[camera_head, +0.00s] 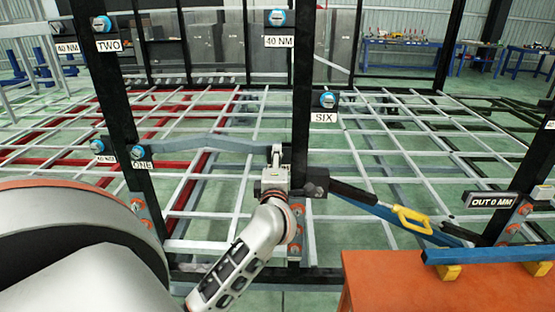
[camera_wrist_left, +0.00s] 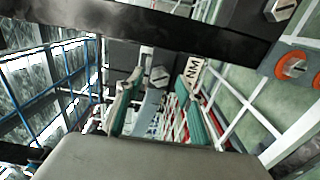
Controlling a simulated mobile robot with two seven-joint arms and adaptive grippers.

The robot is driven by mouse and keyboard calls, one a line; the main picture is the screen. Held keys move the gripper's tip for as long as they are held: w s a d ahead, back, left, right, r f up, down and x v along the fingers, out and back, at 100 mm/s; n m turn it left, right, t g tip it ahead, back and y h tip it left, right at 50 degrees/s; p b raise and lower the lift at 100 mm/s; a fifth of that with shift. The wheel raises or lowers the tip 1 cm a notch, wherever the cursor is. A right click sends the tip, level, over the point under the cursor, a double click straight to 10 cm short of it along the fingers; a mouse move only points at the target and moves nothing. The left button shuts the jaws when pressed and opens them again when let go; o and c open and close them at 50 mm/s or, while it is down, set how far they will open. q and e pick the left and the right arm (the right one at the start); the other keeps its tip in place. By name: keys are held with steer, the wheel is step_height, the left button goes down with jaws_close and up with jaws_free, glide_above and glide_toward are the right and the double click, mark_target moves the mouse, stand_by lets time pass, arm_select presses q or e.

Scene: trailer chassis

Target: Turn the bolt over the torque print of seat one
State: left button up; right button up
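A bolt with a blue ring (camera_head: 97,146) sits over the "40 NM" print (camera_head: 108,158), left of the black post. Beside it, another blue-ringed bolt (camera_head: 138,152) sits over the "ONE" label (camera_head: 141,165). My left gripper (camera_head: 277,155) is in the middle of the head view, right of these bolts in the picture, its fingers small and partly unclear. In the left wrist view, its green-padded fingers (camera_wrist_left: 160,100) are apart with nothing seen gripped. A hex bolt (camera_wrist_left: 160,76) and an "NM" label (camera_wrist_left: 194,70) appear beyond the fingertips; which seat they belong to is unclear. My right gripper is not in view.
Black posts (camera_head: 302,120) stand near the arm. Other bolts are over the "TWO" label (camera_head: 108,46) and "SIX" label (camera_head: 324,117). A yellow-handled tool (camera_head: 410,220) and an orange table (camera_head: 400,285) are at right. White lattice bars (camera_head: 400,130) spread behind.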

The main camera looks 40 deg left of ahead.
arm_select(q)
steer(key=shift+w+a, duration=0.25)
steer(key=shift+w, duration=0.1)
jaws_close()
